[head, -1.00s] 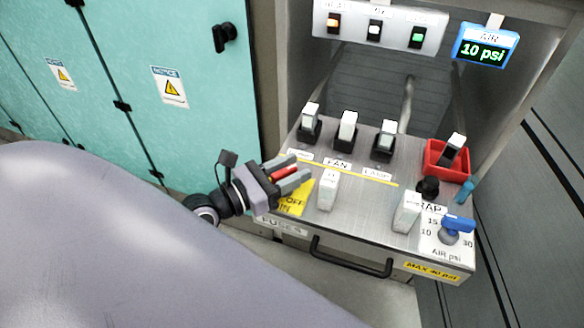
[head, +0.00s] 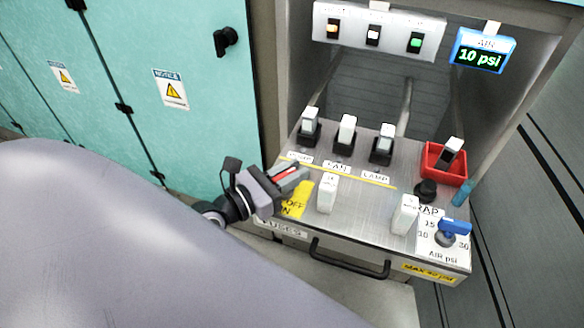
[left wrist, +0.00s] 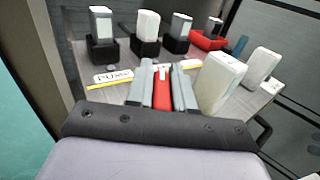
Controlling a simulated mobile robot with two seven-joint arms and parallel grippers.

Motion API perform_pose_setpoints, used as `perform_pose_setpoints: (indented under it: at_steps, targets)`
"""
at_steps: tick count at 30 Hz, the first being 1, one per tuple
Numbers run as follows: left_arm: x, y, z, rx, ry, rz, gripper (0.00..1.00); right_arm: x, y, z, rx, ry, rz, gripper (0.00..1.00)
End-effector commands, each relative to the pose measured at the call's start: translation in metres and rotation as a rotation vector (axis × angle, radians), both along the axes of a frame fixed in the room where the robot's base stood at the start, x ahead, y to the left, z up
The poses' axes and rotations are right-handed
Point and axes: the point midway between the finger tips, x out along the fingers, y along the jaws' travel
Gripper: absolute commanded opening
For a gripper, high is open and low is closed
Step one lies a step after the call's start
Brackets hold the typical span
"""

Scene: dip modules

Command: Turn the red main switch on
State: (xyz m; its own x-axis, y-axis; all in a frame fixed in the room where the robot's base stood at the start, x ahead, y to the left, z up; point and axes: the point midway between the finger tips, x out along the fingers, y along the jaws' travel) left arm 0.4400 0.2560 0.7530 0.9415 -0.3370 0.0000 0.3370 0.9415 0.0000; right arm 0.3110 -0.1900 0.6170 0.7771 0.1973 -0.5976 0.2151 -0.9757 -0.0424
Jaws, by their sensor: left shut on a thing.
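The red main switch handle (head: 287,173) stands at the left end of the metal panel, beside a yellow label (head: 296,200) with OFF on it. My left gripper (head: 298,174) reaches in from the left and is shut on this handle. In the left wrist view the red handle (left wrist: 162,88) sits between the two grey fingers of my left gripper (left wrist: 162,84), which touch it from both sides. The fingers hide part of the handle and its base. My right gripper is in neither view.
White blocks (head: 327,193) stand close to the right of the gripper. A red tray (head: 436,162), a blue knob (head: 455,226) and a 10 psi display (head: 482,50) are farther right.

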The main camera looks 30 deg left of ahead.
Motion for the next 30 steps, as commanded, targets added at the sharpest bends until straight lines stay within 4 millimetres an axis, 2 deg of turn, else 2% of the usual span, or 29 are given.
perform_pose_setpoints:
  at_steps: [1,9,24,30]
  targets:
    - [-0.001,0.0,0.004,-0.007,0.004,0.024,0.0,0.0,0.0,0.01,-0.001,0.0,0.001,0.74]
    - [0.0,0.002,0.005,-0.007,0.006,0.175,0.0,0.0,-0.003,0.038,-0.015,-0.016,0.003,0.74]
    - [0.001,0.008,0.001,-0.003,0.003,0.492,0.0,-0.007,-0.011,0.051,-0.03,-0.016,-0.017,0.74]
    - [0.0,0.009,0.0,-0.002,0.002,0.564,0.0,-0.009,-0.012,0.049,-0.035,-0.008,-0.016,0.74]
